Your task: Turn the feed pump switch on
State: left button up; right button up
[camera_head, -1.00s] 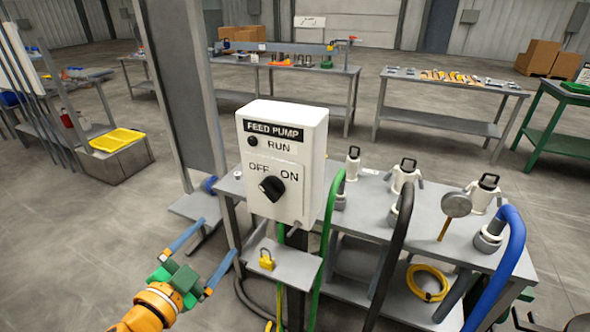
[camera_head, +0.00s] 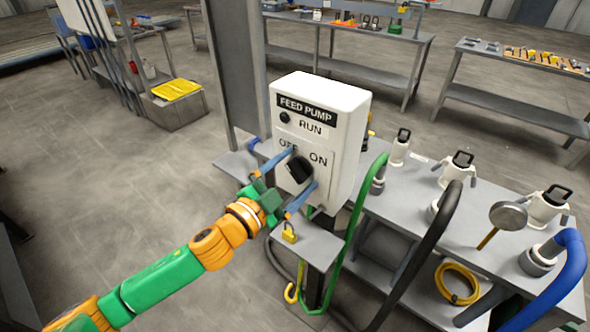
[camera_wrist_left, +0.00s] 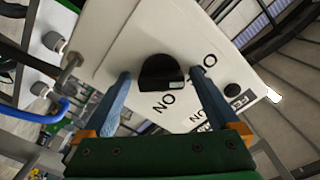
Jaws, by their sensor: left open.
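The white feed pump box (camera_head: 343,113) stands on a post, with the labels FEED PUMP, RUN, OFF and ON on its front. Its black rotary switch (camera_head: 299,170) is on the lower front. My left gripper (camera_head: 298,168) is open at the box front, its two blue fingers on either side of the switch in the head view. In the left wrist view the switch (camera_wrist_left: 161,73) lies between the blue finger ends, and ON is printed near it. I cannot tell whether the fingers touch the switch. My right gripper is not in view.
A small shelf (camera_head: 309,243) with a yellow padlock (camera_head: 289,233) sits below the box. Green (camera_head: 356,222), black (camera_head: 424,247) and blue (camera_head: 553,290) hoses rise beside the grey bench (camera_head: 480,215) at right. Open floor lies at left.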

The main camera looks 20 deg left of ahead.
pick_arm(q)
jog(key=shift+s+a, duration=0.15)
jog(key=c, duration=1.4)
jog(key=shift+r, duration=0.1)
jog(key=m+p, duration=0.1)
jog(key=m, duration=0.2)
jog(key=shift+m, duration=0.4)
jog(key=m+p, duration=0.2)
jog(key=m, duration=0.3)
jog(key=m+p, duration=0.1)
jog(key=m, duration=0.4)
jog(key=shift+m+p, duration=0.45)
jog(key=shift+m, duration=1.75)
